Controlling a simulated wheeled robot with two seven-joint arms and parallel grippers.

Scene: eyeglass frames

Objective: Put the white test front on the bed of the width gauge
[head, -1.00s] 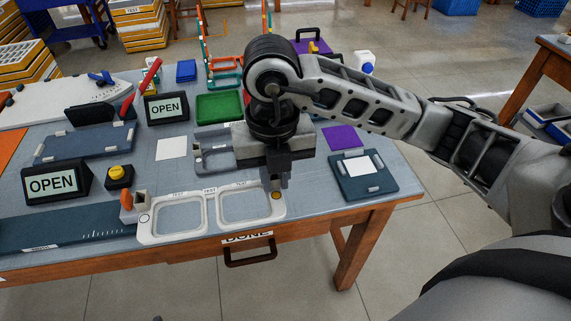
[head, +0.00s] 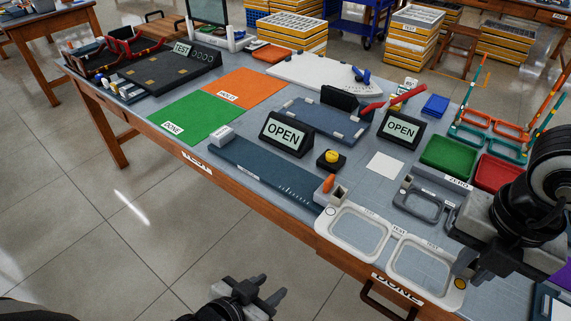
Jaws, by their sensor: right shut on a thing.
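The white test front (head: 389,256), with two wide rims and TEST labels, is at the table's front edge, its left end close beside the right end of the width gauge. My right gripper (head: 464,266) is shut on its right end, partly hidden by the arm. The width gauge has a long dark blue bed (head: 262,170) with white scale marks, a grey block (head: 222,136) at its left end and a grey jaw with an orange part (head: 329,188) at its right. The bed is bare. My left gripper (head: 270,289) is open and empty, in front of the table.
Behind the gauge stand two OPEN signs (head: 286,134) and a yellow button box (head: 331,159). A green DONE mat (head: 202,118) and an orange HOLD mat (head: 243,87) lie clear at left. A grey ZERO fixture (head: 424,206) is behind the front.

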